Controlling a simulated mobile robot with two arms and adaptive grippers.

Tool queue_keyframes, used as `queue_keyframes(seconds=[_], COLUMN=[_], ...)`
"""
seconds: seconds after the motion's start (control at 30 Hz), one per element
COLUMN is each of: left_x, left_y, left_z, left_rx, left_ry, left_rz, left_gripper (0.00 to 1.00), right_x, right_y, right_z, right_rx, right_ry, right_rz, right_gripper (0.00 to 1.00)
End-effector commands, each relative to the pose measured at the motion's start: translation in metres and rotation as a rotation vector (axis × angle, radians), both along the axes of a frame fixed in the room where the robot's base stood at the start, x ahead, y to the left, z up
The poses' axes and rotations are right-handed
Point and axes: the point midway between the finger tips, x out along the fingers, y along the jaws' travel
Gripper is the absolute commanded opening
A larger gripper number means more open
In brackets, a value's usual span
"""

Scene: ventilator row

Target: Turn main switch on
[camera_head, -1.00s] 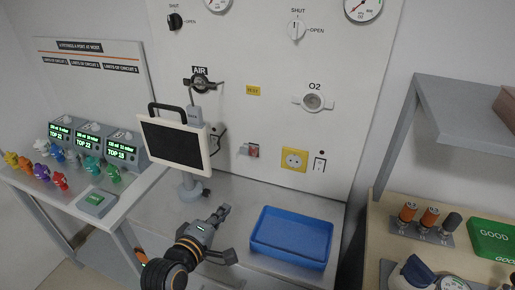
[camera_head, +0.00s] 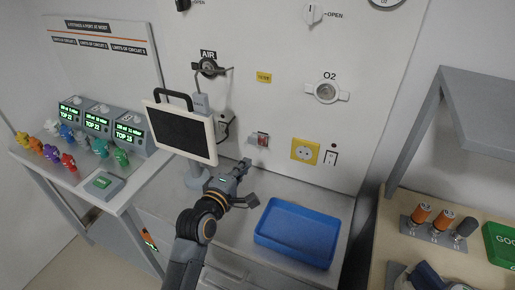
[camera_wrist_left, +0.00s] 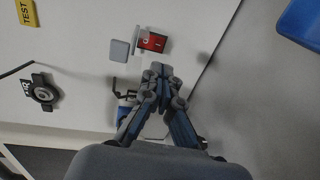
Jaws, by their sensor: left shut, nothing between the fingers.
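A small red switch (camera_head: 262,139) sits low on the white wall panel, left of the yellow socket. In the left wrist view the red switch (camera_wrist_left: 153,42) shows just past my fingertips, with a grey square plate (camera_wrist_left: 120,50) beside it. A second switch, a white plate with a dark rocker (camera_head: 331,157), is right of the socket. My left gripper (camera_head: 244,165) is shut and empty, below the red switch and apart from it. In the left wrist view its fingertips (camera_wrist_left: 160,68) come together. No label marks the main switch. My right gripper is out of view.
The monitor (camera_head: 182,130) on its stand is close left of my left gripper. A blue tray (camera_head: 295,235) lies on the bench to the right. The yellow socket (camera_head: 304,151) and O2 port (camera_head: 326,92) are on the panel. A grey shelf stands at the far right.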

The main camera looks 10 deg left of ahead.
Motion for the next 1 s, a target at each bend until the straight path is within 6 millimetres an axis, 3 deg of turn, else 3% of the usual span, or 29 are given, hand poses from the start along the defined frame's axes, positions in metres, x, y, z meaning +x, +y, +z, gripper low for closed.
queue_keyframes(seconds=[0.2, 0.4, 0.63, 1.0], left_x=[0.045, 0.073, 0.086, 0.087], left_y=[-0.009, -0.014, -0.017, -0.017], left_z=[-0.004, -0.008, -0.011, -0.012], left_rx=[0.002, 0.002, 0.002, 0.002], left_ry=[-0.001, 0.000, 0.000, -0.001], left_rz=[-0.001, 0.000, 0.000, 0.000], left_gripper=[0.00, 0.00, 0.00, 0.00], right_x=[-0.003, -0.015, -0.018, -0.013], right_y=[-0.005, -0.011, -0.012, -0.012], right_z=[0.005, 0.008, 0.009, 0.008], right_rx=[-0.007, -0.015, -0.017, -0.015], right_ry=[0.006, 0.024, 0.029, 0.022], right_rz=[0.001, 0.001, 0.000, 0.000], right_gripper=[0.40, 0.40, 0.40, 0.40])
